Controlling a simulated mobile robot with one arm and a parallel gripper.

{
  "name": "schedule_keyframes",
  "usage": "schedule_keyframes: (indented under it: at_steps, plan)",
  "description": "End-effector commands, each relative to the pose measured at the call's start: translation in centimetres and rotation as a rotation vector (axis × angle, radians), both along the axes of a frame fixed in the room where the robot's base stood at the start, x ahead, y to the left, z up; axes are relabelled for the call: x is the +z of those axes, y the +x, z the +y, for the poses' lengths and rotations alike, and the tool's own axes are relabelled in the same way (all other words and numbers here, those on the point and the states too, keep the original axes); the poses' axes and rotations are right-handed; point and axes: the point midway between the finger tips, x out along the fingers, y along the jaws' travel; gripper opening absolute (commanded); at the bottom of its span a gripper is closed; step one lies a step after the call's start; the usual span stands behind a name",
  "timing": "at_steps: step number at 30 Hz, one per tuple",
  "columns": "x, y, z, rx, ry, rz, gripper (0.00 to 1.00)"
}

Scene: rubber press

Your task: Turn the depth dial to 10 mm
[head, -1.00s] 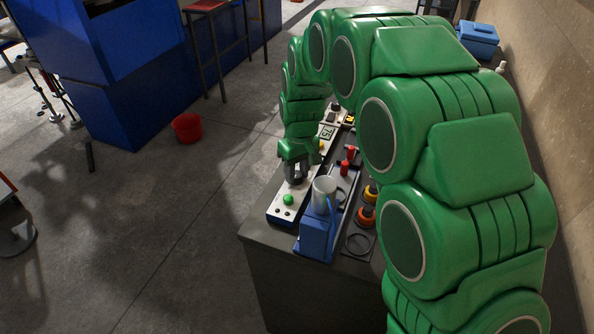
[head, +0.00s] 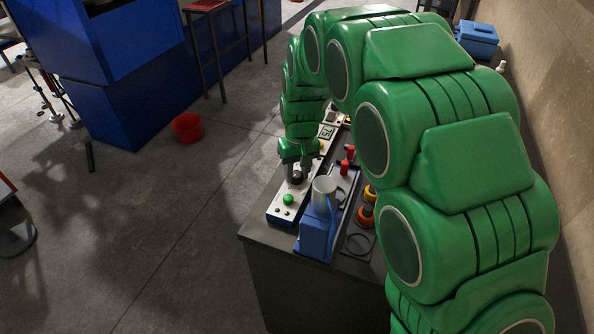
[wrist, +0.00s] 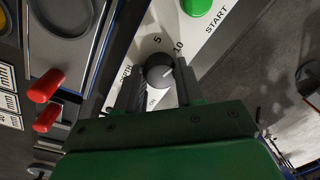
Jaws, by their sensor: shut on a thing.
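The depth dial (wrist: 159,66) is a dark round knob on the white control panel (wrist: 205,55), with printed marks 5 and 10 beside it. A pale pointer line on the knob appears to point to the right, near the 10 side; its exact setting is hard to read. My gripper (wrist: 158,84) has its dark fingers on both sides of the knob and is shut on it. In the head view my gripper (head: 295,176) is down at the panel (head: 279,208), and its fingers mostly hide the dial.
A green START button (head: 288,200) is close to my gripper on the panel. A blue stand with a grey cylinder (head: 317,228) stands beside the panel. Red handles (wrist: 46,87) and orange and yellow knobs (head: 367,213) are nearby. Open floor lies left of the bench.

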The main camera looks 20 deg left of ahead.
Motion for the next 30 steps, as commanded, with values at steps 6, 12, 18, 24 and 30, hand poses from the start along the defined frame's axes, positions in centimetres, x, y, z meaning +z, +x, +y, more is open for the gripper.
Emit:
schedule_keyframes:
  at_steps: [6, 12, 18, 24, 30]
  plan:
    - [0.0, 0.1, 0.1, 0.000, 0.002, -0.002, 0.62]
    - [0.0, 0.0, 0.0, 0.001, 0.001, -0.001, 0.62]
    - [0.5, 0.1, 0.0, 0.001, 0.001, -0.002, 0.62]
    - [2.6, 0.2, 0.0, 0.001, 0.003, -0.004, 0.62]
    - [5.6, 0.2, -0.2, 0.000, 0.002, -0.002, 0.62]
